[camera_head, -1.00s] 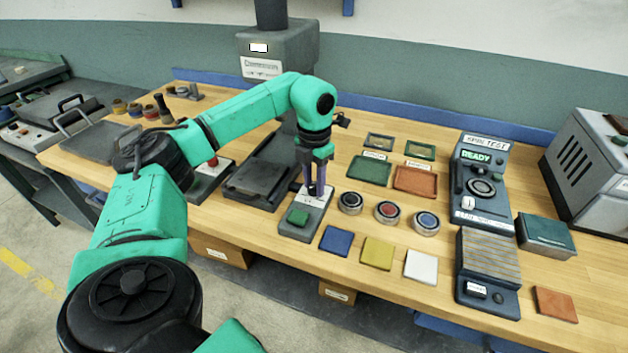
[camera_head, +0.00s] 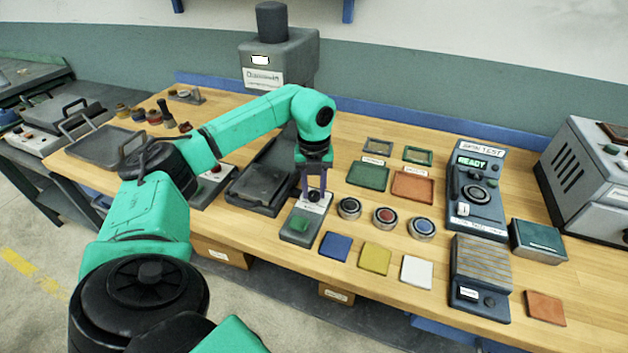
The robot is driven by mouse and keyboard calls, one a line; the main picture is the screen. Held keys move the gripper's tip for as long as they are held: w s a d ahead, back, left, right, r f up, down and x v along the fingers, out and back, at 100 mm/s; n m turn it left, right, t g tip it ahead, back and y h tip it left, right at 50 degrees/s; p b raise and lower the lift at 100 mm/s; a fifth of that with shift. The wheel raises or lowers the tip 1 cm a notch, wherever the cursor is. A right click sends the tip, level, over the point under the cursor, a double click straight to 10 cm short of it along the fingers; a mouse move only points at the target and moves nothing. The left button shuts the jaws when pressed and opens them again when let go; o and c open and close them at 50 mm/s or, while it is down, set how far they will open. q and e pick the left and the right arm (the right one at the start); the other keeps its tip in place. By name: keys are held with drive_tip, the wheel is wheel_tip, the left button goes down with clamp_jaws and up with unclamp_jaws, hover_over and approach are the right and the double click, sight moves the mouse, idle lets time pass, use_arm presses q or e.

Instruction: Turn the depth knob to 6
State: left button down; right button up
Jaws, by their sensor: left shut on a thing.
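The small control box (camera_head: 298,231) stands on the wooden bench in front of the grinder, with a green button (camera_head: 299,224) at its near end. A dark round knob (camera_head: 313,196) sits on a white label plate at its far end. My left gripper (camera_head: 314,194) comes down from above with its two purple-grey fingers on either side of this knob, shut on it. The numbers on the plate are too small to read, so I cannot tell the knob's setting. My right gripper is not in view.
The grinder (camera_head: 276,55) stands behind my left arm. Three round rings (camera_head: 385,217) lie right of the box, with blue, yellow and white squares (camera_head: 375,258) in front. The test unit (camera_head: 476,190) reading READY stands further right.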

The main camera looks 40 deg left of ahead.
use_arm(q)
drive_tip(key=shift+w+r+n, duration=0.1)
drive_tip(key=shift+r+n, duration=0.05)
drive_tip(key=shift+n, duration=0.25)
drive_tip(key=c, duration=0.5)
unclamp_jaws()
wheel_tip(320, 180, up, 8)
drive_tip(key=shift+b, duration=0.35)
wheel_tip(320, 180, up, 7)
drive_tip(key=p, duration=0.3)
hover_over(315, 193)
drive_tip(key=shift+a+f, duration=0.15)
drive_tip(key=shift+f, duration=0.1)
